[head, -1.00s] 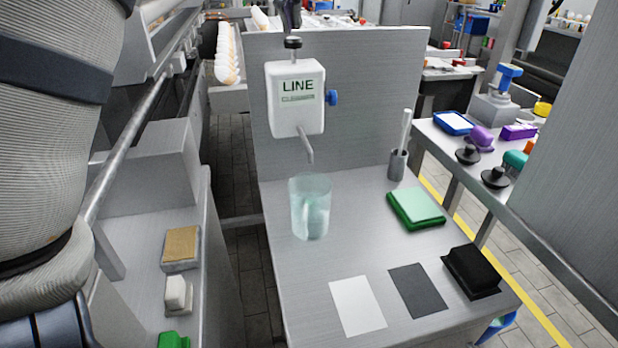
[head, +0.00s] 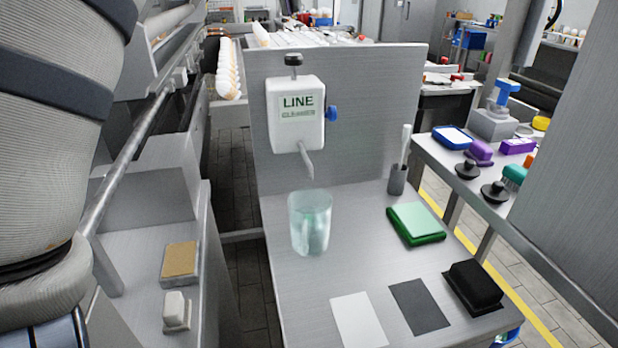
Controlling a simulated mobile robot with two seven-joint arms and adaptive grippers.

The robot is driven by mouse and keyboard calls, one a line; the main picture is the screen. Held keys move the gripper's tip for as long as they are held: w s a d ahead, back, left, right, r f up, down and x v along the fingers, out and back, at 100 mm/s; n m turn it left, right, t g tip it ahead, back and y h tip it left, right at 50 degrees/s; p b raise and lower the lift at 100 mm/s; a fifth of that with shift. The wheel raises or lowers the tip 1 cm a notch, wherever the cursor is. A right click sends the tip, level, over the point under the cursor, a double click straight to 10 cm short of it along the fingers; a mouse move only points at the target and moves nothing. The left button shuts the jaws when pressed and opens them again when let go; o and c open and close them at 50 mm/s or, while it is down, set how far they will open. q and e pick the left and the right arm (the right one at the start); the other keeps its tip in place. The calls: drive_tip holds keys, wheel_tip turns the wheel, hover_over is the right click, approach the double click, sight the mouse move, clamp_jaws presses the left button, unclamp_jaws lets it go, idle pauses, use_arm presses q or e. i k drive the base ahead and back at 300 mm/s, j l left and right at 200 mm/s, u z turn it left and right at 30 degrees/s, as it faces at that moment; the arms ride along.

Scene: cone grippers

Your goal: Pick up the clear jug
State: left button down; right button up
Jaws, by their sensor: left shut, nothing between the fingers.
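The clear jug (head: 310,224) stands upright on the grey metal worktop (head: 290,290), below the spout of the white dispenser marked LINE (head: 297,113). It is see-through with a pale green tint. Nothing grips it. My left arm (head: 50,170) fills the left edge, close to the camera, well left of the jug. My right gripper is not in view.
An upright panel (head: 380,90) stands behind.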

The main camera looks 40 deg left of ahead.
sight(310, 227)
drive_tip(key=k+l, duration=0.55)
drive_tip(key=l, duration=0.2)
drive_tip(key=k+l, duration=0.6)
drive_tip(key=l, duration=0.1)
